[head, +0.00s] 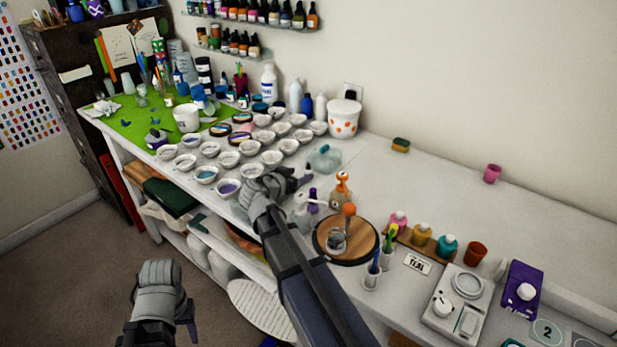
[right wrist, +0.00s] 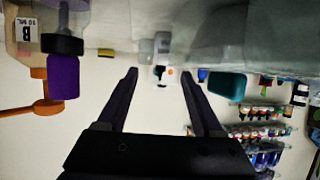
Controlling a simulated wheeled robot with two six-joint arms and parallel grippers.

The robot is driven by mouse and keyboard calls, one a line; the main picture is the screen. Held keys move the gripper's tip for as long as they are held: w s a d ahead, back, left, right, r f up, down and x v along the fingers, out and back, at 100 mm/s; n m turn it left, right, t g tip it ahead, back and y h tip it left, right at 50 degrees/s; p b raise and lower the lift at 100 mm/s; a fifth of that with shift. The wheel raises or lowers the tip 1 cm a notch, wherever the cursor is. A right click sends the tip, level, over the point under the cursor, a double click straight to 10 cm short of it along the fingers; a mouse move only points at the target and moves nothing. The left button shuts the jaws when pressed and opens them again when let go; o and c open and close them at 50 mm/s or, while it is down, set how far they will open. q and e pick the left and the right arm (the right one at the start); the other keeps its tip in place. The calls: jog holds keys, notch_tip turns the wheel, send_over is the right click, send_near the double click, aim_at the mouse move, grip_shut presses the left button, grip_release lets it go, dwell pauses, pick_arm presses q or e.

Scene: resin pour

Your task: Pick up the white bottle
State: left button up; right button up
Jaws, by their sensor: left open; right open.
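Several white bottles stand at the back of the bench near the wall in the head view: a tall one with a blue label (head: 268,82), a slimmer one (head: 295,95) and a smaller one (head: 320,106). I cannot tell which one is meant. My right gripper (head: 288,180) is open and empty over the bench, in front of the rows of cups and apart from these bottles. In the right wrist view its two fingers (right wrist: 160,75) are spread with nothing between them. My left gripper (head: 160,275) is open and empty, low over the floor in front of the bench.
A white jar with orange dots (head: 344,118) stands beside the bottles. Several small cups (head: 228,159) fill the bench in front of them. A purple-capped bottle (right wrist: 63,75) and a round wooden board (head: 362,250) are near my right gripper. The bench's back right is mostly clear.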

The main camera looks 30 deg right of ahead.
aim_at(307, 173)
jog(key=shift+w+d+f, duration=0.2)
jog(key=shift+w+d, duration=0.1)
jog(key=shift+d, duration=0.05)
jog(key=b+x, duration=0.2)
jog(key=x, duration=0.1)
jog(key=shift+w+f, duration=0.1)
jog(key=shift+f, duration=0.3)
jog(key=shift+w+d+b, duration=0.2)
jog(key=shift+d+b, duration=0.1)
jog(key=shift+d, duration=0.2)
jog(key=shift+d+f, duration=0.1)
jog(key=shift+f, duration=0.15)
grip_shut()
